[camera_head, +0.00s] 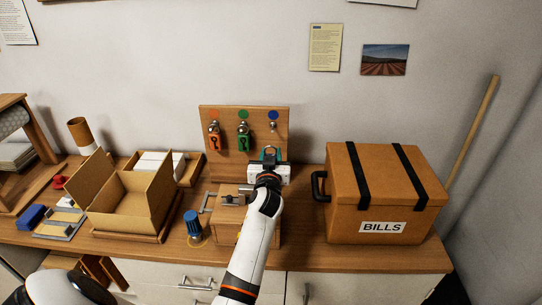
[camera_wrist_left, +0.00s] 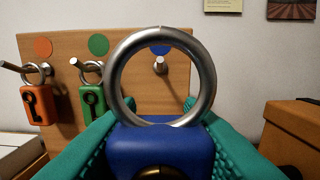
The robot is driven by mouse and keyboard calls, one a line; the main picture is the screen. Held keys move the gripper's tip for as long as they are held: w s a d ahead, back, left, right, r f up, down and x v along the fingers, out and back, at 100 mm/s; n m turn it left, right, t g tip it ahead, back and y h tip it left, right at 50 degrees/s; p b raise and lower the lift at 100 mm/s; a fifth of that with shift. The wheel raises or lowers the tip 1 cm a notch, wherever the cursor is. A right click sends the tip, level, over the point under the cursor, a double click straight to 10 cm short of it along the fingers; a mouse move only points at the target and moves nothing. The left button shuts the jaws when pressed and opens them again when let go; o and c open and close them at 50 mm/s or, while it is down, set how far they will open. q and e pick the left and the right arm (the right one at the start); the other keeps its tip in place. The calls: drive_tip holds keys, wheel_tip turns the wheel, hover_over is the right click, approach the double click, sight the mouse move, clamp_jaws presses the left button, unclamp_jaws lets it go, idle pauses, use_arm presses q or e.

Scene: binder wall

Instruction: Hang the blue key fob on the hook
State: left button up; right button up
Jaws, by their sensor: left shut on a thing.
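The blue key fob (camera_wrist_left: 160,145) is upright between the teal fingers of my left gripper (camera_wrist_left: 162,150), its steel ring (camera_wrist_left: 112,80) standing above them. In the head view my left gripper (camera_head: 269,162) is in front of the lower right of the wooden hook board (camera_head: 226,113). The free hook (camera_wrist_left: 160,66) under the blue dot shows through the ring's opening in the wrist view; the ring looks nearer to the camera, apart from the hook. That hook also shows in the head view (camera_head: 273,126), above the gripper. My right gripper is not in view.
An orange fob (camera_head: 214,140) and a green fob (camera_head: 243,141) hang on the hooks to the left. A brown BILLS box (camera_head: 385,200) stands at right, an open cardboard box (camera_head: 135,200) at left. A wooden box (camera_head: 228,190) stands below the board.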

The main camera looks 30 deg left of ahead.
use_arm(q)
drive_tip(key=shift+s+d+r, duration=0.25)
drive_tip(key=shift+s+r, duration=0.05)
drive_tip(key=shift+s, duration=0.15)
drive_tip(key=shift+s+d+r, duration=0.1)
drive_tip(key=shift+w+a, duration=0.2)
drive_tip(key=shift+w, duration=0.1)
drive_tip(key=b+x, duration=0.4)
drive_tip(key=x, duration=0.2)
drive_tip(key=shift+w+a, duration=0.2)
drive_tip(key=shift+w, duration=0.1)
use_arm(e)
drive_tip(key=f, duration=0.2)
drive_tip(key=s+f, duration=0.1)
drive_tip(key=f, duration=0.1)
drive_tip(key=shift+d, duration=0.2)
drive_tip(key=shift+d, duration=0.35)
